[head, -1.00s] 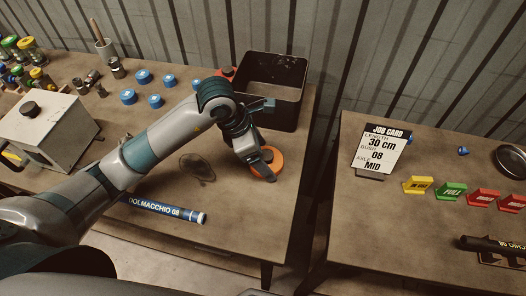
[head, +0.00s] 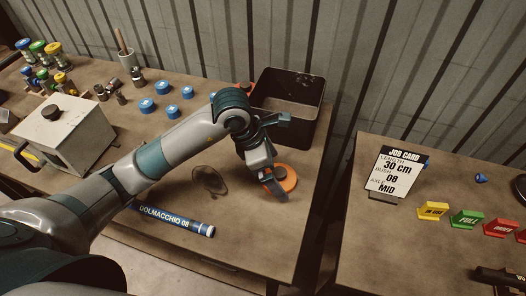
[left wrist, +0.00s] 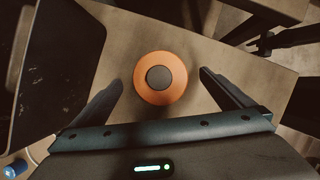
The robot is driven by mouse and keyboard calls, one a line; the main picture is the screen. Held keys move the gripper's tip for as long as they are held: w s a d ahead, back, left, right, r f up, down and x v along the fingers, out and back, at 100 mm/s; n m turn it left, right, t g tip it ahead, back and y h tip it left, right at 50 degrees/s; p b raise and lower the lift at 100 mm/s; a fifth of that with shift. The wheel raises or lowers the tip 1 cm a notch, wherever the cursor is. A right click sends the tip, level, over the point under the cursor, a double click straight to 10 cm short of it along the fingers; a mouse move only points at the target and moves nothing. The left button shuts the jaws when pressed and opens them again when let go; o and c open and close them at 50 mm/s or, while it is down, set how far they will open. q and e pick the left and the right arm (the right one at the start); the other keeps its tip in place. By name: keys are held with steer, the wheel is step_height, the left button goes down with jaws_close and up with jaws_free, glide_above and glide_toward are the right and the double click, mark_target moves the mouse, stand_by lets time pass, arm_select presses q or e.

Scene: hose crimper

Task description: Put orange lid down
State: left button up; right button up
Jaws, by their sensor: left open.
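The orange lid (head: 284,178) is a round disc with a dark central knob, lying on the right part of the left table. In the left wrist view the orange lid (left wrist: 160,78) lies flat between and just beyond my left gripper's two fingers, with clear gaps on both sides. My left gripper (head: 275,188) is open over the lid's near side in the head view, and its spread fingers show in the left wrist view (left wrist: 160,90). The head view partly hides the lid behind a finger. My right gripper is not in view.
An open black bin (head: 290,100) stands behind the lid. A blue labelled tube (head: 175,219) and a dark round mesh piece (head: 209,180) lie to the left. A grey box (head: 65,132) and several blue caps are farther left. A second table (head: 400,240) with a job card (head: 397,172) is right, across a gap.

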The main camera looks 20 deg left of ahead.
arm_select(q)
steer(key=b+v, duration=0.3)
steer(key=v, duration=0.8)
steer(key=shift+s+f, duration=0.1)
stand_by(0.5)
